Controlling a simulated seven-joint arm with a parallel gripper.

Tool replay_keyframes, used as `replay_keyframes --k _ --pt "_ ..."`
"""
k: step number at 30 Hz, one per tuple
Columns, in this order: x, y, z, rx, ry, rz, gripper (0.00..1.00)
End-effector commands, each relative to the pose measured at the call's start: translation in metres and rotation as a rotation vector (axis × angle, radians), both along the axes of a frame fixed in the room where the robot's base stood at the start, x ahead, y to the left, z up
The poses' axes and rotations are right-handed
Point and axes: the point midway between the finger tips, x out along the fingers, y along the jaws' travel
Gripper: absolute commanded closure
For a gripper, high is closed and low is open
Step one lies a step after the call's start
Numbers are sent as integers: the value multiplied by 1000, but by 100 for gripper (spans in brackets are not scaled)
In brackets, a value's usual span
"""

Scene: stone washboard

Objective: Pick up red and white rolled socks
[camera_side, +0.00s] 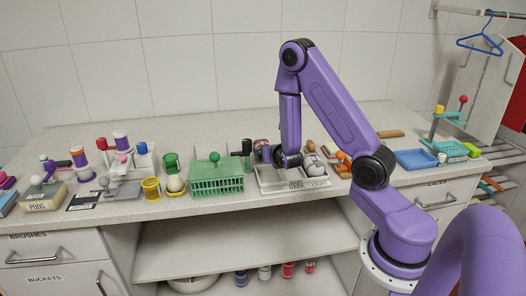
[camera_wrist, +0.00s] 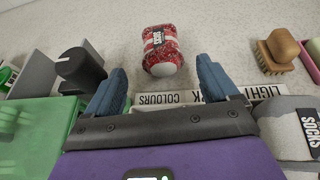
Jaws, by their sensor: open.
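The red and white rolled socks (camera_wrist: 160,46), with a dark label and a pale rounded end, lie on the counter at the top middle of the wrist view. My gripper (camera_wrist: 160,66) is open and empty, its two blue fingers apart on either side of the near end of the socks. I cannot tell whether the fingers touch them. In the side view, my gripper (camera_side: 286,160) hangs low over the sorting tray. A small dark red bundle (camera_side: 260,146) behind the tray looks like the same socks, partly hidden there.
The sorting tray (camera_side: 264,186) has compartment labels. A grey sock roll (camera_wrist: 290,125) sits at its right. A green rack (camera_side: 215,183) and a dark knobbed object (camera_wrist: 80,68) stand left. A wooden brush (camera_wrist: 277,50) lies right. The counter beyond the socks looks clear.

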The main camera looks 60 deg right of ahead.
Motion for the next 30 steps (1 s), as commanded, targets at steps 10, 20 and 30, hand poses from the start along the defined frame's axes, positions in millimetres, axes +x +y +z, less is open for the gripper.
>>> replay_keyframes --k 10,20,30 --pt "33 -28 -18 1 -1 0 13" --pt "52 -46 -30 -1 -1 -2 13" --pt "70 -61 -40 -1 1 0 13"
